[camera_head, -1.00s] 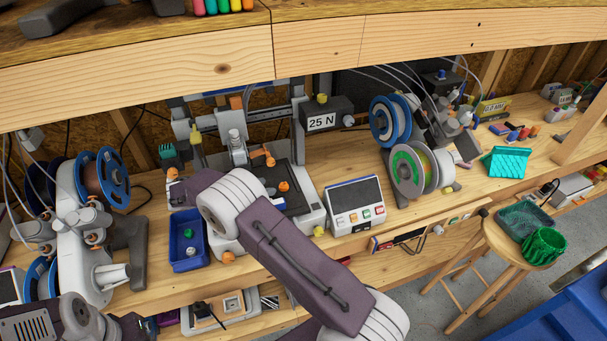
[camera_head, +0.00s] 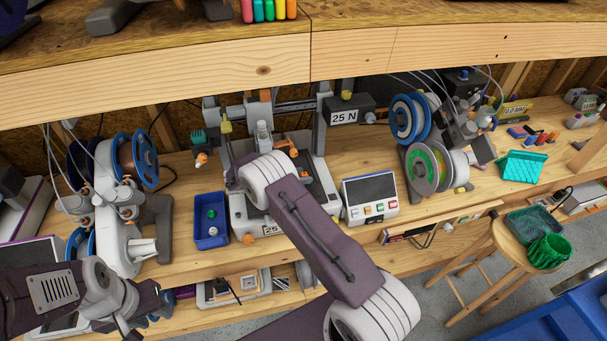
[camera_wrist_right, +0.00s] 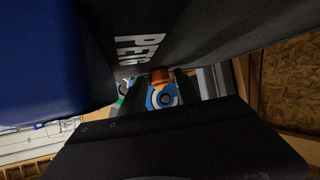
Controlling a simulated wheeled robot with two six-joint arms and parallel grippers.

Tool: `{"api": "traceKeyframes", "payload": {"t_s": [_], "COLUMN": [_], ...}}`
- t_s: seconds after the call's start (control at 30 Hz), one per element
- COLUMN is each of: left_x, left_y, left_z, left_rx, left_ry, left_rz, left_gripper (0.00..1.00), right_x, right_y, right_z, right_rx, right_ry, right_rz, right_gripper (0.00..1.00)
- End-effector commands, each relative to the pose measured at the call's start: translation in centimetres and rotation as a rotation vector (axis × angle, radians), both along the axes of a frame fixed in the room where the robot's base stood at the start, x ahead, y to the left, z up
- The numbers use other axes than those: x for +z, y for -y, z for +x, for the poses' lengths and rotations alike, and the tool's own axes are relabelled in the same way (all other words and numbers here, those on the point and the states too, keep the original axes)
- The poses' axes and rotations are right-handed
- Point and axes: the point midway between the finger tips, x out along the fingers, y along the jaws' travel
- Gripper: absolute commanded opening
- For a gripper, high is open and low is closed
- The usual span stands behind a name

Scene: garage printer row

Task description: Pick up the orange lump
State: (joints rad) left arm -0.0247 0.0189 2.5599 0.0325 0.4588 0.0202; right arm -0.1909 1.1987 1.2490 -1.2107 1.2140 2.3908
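A small orange lump (camera_head: 305,180) shows on the dark print bed of the middle printer. Another orange piece (camera_head: 201,160) shows below a teal comb-like part at the left of that printer. My right arm crosses in front of the printer, and my right gripper (camera_head: 232,178) is mostly hidden at its wrist. In the right wrist view, an orange piece (camera_wrist_right: 160,76) shows above a blue and white round part between dark edges; I cannot tell whether it is held. My left gripper (camera_head: 140,316) is at the lower left, away from the printer, its fingers unclear.
A blue tray (camera_head: 211,234) holding small pieces stands left of the printer. A control box (camera_head: 370,200) and filament spools (camera_head: 427,168) stand to the right. A shelf beam (camera_head: 160,75) runs overhead. A black surface lettered PETG (camera_wrist_right: 170,35) is close in the wrist view.

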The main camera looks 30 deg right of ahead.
Motion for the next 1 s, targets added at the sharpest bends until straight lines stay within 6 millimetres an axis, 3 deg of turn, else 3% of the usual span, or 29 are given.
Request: {"api": "traceKeyframes", "payload": {"t_s": [0.1, 0.27, 0.67, 0.77, 1.0], "left_x": [-0.1, -0.1, -0.7, -1.5, -3.3], "left_y": [0.0, 0.0, 0.0, 0.0, 0.0], "left_z": [0.0, 0.0, 0.0, 0.0, 0.0], "left_rx": [0.000, 0.000, 0.000, 0.000, 0.000], "left_ry": [0.000, 0.000, 0.000, 0.000, 0.000], "left_rz": [0.000, 0.000, 0.000, 0.000, 0.000], "left_gripper": [0.36, 0.36, 0.36, 0.36, 0.36], "right_x": [-0.1, 0.0, 0.5, 1.4, 3.8], "right_y": [0.0, -0.1, -0.8, -2.0, -6.8], "right_z": [0.0, 0.0, 0.0, -0.2, -0.9], "right_rx": [0.001, 0.001, 0.003, 0.003, 0.005], "right_ry": [0.000, 0.000, 0.003, 0.004, 0.005], "right_rz": [0.000, 0.000, -0.001, 0.001, 0.002], "right_gripper": [0.39, 0.00, 0.00, 0.00, 0.00]}}
